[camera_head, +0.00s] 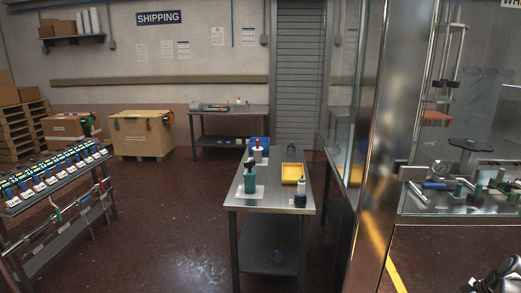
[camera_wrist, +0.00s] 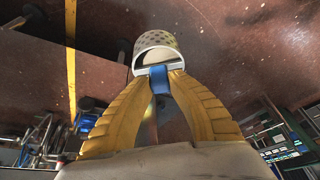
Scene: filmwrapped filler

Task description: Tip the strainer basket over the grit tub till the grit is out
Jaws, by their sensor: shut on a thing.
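The strainer basket (camera_wrist: 155,42), pale with a perforated wall, shows at the top middle of the wrist view. A blue grip piece (camera_wrist: 159,80) joins its near side. My gripper (camera_wrist: 161,75) has two yellow ribbed fingers, and they are shut on this blue piece. The basket is held clear of the dark red floor. Whether grit is in it I cannot tell, nor its exact tilt. I cannot pick out the grit tub for sure in either view. The basket does not show in the head view.
A steel table (camera_head: 258,197) stands mid-view with a blue bin (camera_head: 265,143), a yellow tray (camera_head: 293,173), a green bottle (camera_head: 250,178) and smaller bottles. A metal-framed glass enclosure (camera_head: 377,150) is at right. A rack (camera_head: 55,180) stands at left. Open floor (camera_head: 175,225) lies between rack and table.

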